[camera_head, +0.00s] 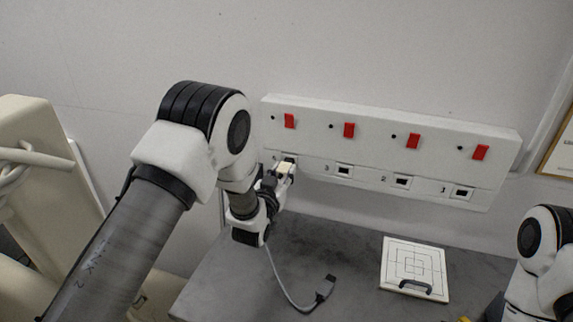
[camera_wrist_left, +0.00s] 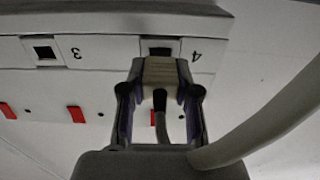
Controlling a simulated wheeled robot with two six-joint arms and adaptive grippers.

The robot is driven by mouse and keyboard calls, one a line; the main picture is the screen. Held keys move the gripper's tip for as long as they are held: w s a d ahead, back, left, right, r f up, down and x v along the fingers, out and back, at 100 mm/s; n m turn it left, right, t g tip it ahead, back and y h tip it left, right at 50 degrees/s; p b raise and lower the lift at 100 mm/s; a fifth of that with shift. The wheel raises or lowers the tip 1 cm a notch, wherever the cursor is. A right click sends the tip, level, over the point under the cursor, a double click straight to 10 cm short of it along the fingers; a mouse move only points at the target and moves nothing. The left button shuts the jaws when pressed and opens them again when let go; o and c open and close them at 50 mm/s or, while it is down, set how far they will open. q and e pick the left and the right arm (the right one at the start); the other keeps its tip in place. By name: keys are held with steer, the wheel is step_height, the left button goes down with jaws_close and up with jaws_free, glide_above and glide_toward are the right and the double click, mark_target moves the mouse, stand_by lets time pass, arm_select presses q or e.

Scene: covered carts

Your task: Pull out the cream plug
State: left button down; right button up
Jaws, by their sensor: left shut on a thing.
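The cream plug (camera_head: 285,168) is between the fingers of my left gripper (camera_head: 278,175), at the left end of the white socket panel (camera_head: 390,135). In the left wrist view the cream plug (camera_wrist_left: 160,72) is gripped from both sides by my left gripper (camera_wrist_left: 160,95), with a cord leaving its near end. Socket 4 (camera_wrist_left: 159,43) shows as a dark opening right behind the plug. I cannot tell whether the plug's tip is still inside it. My right arm shows at the right edge, but its gripper is out of view.
Sockets 3 (camera_head: 344,170), 2 (camera_head: 401,182) and 1 (camera_head: 462,193) look empty, with red switches (camera_head: 413,141) above.

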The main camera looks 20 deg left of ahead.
arm_select(q)
steer(key=s, duration=0.3)
steer(key=shift+s+a, duration=0.1)
steer(key=shift+s, duration=0.25)
stand_by(0.4)
steer(key=shift+f, duration=0.1)
